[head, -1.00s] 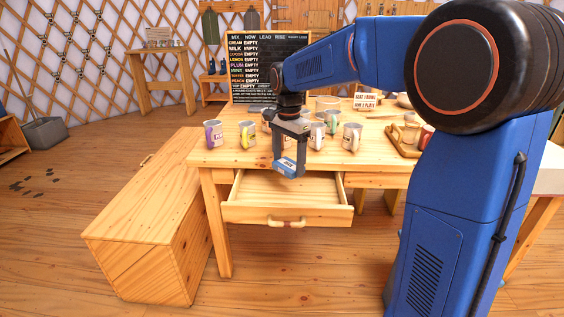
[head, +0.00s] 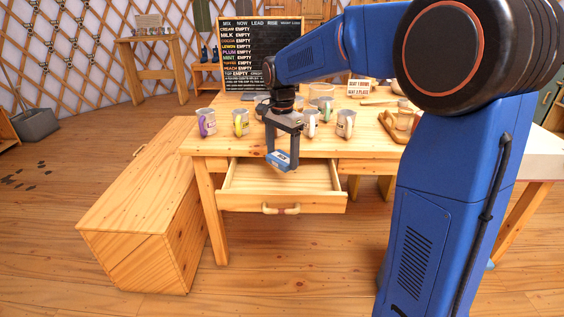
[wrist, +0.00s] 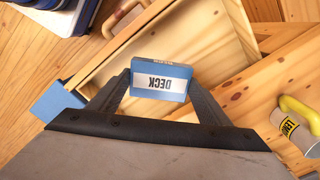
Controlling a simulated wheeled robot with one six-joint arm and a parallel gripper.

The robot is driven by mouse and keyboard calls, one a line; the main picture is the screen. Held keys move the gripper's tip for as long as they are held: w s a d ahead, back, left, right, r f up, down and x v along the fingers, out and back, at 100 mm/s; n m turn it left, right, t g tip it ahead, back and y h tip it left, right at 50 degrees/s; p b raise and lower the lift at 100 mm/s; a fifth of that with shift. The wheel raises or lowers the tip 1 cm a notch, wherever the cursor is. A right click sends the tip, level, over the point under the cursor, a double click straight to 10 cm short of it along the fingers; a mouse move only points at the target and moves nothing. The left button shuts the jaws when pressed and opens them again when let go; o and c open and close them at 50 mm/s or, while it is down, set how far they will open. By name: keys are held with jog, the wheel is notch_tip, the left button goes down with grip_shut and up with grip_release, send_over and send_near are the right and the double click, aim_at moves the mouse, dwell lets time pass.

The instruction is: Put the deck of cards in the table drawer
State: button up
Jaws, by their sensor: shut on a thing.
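The deck of cards (head: 278,160) is a small blue box with a white band. In the wrist view the deck (wrist: 160,80) shows the word DECK and sits between my two fingertips. My gripper (head: 283,160) is shut on it and holds it above the drawer. It also shows in the wrist view (wrist: 158,82). The table drawer (head: 270,203) is pulled open below the table top (head: 340,149). Its visible inside looks empty in the head view. The drawer's wooden walls (wrist: 120,45) show around and behind the deck in the wrist view.
Several labelled mugs stand on the table, including one with a purple handle (head: 206,122) and one with a yellow handle (head: 241,122). A menu board (head: 240,60) stands behind them. A wooden chest (head: 130,190) stands at the left. A tray (head: 395,128) lies at the right.

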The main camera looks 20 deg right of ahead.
send_near(282, 188)
jog(key=shift+f, duration=2.55)
jog(key=shift+f, duration=0.6)
jog(key=o, duration=1.2)
jog(key=shift+c, duration=0.2)
jog(key=shift+o, duration=0.9)
jog(key=shift+r, duration=0.1)
jog(key=shift+r, duration=3.4)
jog(key=shift+w+r, duration=0.1)
jog(key=shift+r, duration=0.05)
